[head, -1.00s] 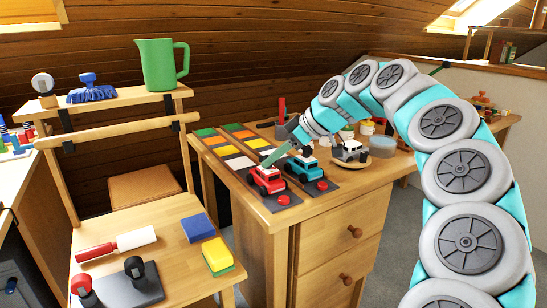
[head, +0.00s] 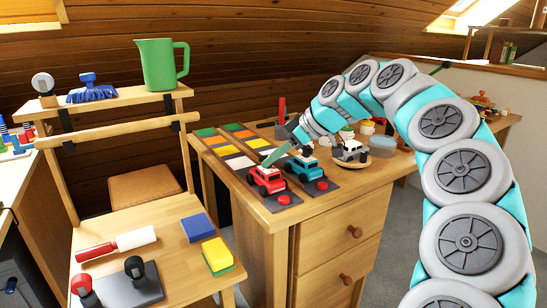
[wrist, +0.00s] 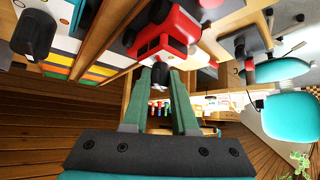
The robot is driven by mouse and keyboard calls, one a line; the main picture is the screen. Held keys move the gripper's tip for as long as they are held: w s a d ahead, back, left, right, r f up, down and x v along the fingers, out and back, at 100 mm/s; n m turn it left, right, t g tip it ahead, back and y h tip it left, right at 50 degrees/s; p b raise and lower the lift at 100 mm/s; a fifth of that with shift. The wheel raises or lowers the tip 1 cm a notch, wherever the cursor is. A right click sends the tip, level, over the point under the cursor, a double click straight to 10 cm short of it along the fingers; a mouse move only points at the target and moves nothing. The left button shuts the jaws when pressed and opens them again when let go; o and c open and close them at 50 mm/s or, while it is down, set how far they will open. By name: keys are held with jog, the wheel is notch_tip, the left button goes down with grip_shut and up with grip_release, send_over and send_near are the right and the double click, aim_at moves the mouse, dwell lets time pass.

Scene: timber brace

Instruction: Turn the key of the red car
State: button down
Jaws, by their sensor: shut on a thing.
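The red car (head: 266,179) stands on a dark board at the front left of the wooden workbench. It also shows at the top of the wrist view (wrist: 165,28). My gripper (head: 270,162) reaches down to the back of the red car. In the wrist view its two green fingers (wrist: 161,75) close around a small dark key (wrist: 161,70) at the end of the red car. The key is mostly hidden between the fingertips, so its turn angle cannot be told. In the head view the key is too small to make out.
A teal car (head: 303,167) stands close beside the red car, and a white-grey car (head: 350,151) stands further right. Red buttons (head: 284,199) sit in front. A side table (head: 185,255) with a roller and sponges stands at the left.

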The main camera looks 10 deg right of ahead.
dwell(0.3)
jog(key=c, duration=0.7)
grip_release()
jog(key=shift+b+v, duration=0.45)
jog(key=shift+v, duration=3.45)
